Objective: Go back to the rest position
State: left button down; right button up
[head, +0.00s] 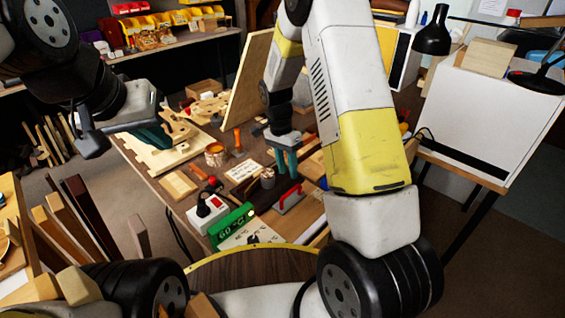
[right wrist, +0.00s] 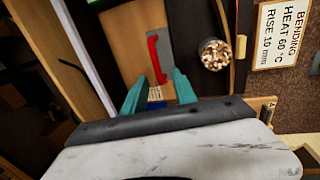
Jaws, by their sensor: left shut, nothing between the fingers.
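My left gripper (head: 158,134) is at the left of the head view, above the pale wooden form at the bench's left side. Its teal fingers are shut with nothing seen between them. My right gripper (head: 286,161) points down over the middle of the bench. In the right wrist view its two teal fingers (right wrist: 159,93) stand apart, with nothing clearly held between them. A red handle (right wrist: 156,58) on a grey plate lies beyond the fingertips; it also shows in the head view (head: 290,198). A small jar of pellets (right wrist: 214,53) stands beside it.
A tall wooden panel (head: 250,85) stands behind. A white panel (head: 490,115) and black lamp (head: 433,38) are at right.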

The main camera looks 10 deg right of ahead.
jog(key=shift+w+a+r, duration=0.1)
jog(key=shift+w+r, duration=0.05)
jog(key=shift+r, duration=0.85)
jog(key=s+d+r+n+t+y, duration=0.15)
jog(key=s+r, duration=0.25)
jog(key=r, duration=0.5)
jog(key=s+r+n+t+y, duration=0.1)
jog(key=s+r+n+t, duration=0.2)
jog(key=r, duration=0.5)
jog(key=s+r+n+t, duration=0.1)
jog(key=s+r+n, duration=0.2)
jog(key=s, duration=0.4)
jog(key=s+d+r+n+t+y, duration=0.1)
jog(key=s+r+n+t, duration=0.1)
jog(key=s+r, duration=0.4)
jog(key=shift+s+n, duration=0.75)
jog(key=shift+s, duration=0.25)
jog(key=shift+t, duration=0.25)
